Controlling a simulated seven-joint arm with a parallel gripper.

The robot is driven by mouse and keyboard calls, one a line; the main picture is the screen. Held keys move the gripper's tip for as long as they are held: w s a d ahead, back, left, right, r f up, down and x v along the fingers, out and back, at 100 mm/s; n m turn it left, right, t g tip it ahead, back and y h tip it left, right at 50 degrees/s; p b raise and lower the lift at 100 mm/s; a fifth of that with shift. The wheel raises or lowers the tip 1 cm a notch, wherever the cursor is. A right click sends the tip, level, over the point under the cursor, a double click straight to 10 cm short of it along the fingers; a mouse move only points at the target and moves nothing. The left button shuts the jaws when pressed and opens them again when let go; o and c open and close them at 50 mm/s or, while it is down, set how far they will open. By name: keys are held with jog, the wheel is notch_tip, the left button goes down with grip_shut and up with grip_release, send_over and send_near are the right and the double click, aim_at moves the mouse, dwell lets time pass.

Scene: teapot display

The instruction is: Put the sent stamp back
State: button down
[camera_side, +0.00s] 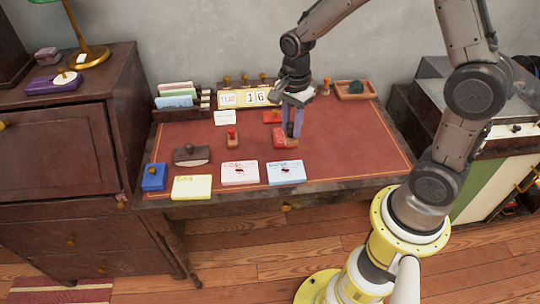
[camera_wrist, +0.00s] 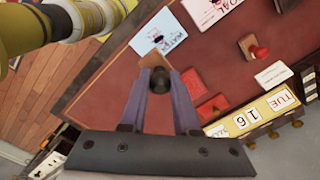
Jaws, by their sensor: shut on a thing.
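My gripper (camera_side: 292,132) reaches down over the right half of the red-topped desk. Its fingers are shut on a stamp with a dark round knob, seen between them in the wrist view (camera_wrist: 159,82). The stamp's wooden base (camera_side: 291,143) shows below the fingertips, beside a red pad (camera_side: 279,138); I cannot tell whether it touches the desk. Its label is hidden. Another stamp with a red handle (camera_side: 232,135) stands to the left, and it also shows in the wrist view (camera_wrist: 258,51). A rack with several knobs (camera_side: 262,79) stands at the back, partly hidden by my arm.
A calendar (camera_side: 236,98) stands at the back, with a white card (camera_side: 225,118) before it. A second red pad (camera_side: 271,117) lies behind my gripper. Cards (camera_side: 240,173) line the front edge. A wooden tray (camera_side: 357,97) is back right. The desk's right side is clear.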

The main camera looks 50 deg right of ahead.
jog(key=shift+w+d+r, duration=0.1)
jog(key=shift+d+r, duration=0.35)
jog(key=shift+r, duration=0.15)
jog(key=shift+w+d, duration=0.1)
jog(key=shift+w, duration=0.2)
jog(key=w+f, duration=0.3)
jog(key=w, duration=0.1)
jog(key=w+d+f, duration=0.1)
jog(key=w+f, duration=0.2)
jog(key=w, duration=0.1)
jog(key=w+f, duration=0.3)
jog(key=w, duration=0.1)
jog(key=shift+w+d, duration=0.2)
jog(key=shift+w, duration=0.1)
jog(key=shift+w+f, duration=0.35)
jog(key=shift+f, duration=1.5)
